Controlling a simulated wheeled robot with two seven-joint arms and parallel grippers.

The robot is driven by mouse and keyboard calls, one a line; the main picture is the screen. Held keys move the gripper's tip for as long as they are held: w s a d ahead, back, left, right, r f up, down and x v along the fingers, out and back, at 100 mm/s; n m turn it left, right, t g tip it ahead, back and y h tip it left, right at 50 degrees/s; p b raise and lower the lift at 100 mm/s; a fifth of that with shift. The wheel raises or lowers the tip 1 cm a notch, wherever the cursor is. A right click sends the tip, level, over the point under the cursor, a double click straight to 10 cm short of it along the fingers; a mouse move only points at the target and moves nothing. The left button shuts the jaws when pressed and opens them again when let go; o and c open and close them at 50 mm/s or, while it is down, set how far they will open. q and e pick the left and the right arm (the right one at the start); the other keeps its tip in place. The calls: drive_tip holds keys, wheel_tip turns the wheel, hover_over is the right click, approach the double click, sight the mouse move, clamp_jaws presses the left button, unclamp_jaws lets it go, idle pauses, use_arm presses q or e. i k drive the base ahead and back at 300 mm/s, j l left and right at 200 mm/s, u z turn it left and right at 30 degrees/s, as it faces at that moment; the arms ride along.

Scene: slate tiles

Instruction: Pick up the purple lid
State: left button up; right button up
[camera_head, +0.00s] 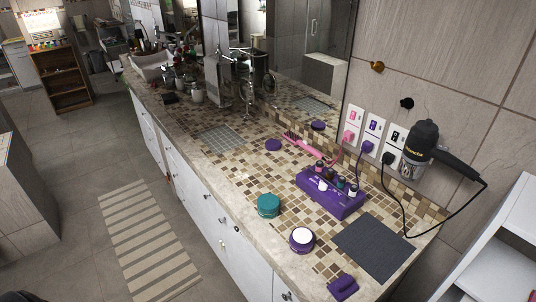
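A round, flat purple lid (273,145) lies on the tiled counter, near the mirror and left of a pink hair tool. Its reflection shows in the mirror. A purple jar (302,240) with a white top face stands near the counter's front edge; whether that white is its contents cannot be told for sure. Neither of my grippers is in view.
A teal jar (268,206), a purple box with small bottles (322,200), the pink hair tool (303,146) and a small purple object (343,287) are on the counter. A dark grey mat (375,248) lies at right. A black hair dryer (420,145) hangs on the wall.

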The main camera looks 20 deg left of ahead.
sight(270, 145)
drive_tip(key=k+z, duration=0.2)
drive_tip(key=z, duration=1.05)
drive_tip(key=j+z, duration=0.2)
drive_tip(key=j, duration=0.2)
drive_tip(key=k+j+z, duration=0.2)
drive_tip(key=j, duration=0.15)
drive_tip(key=j+z, duration=0.2)
drive_tip(key=j, duration=0.2)
drive_tip(key=k+j+z, duration=0.2)
drive_tip(key=j, duration=0.15)
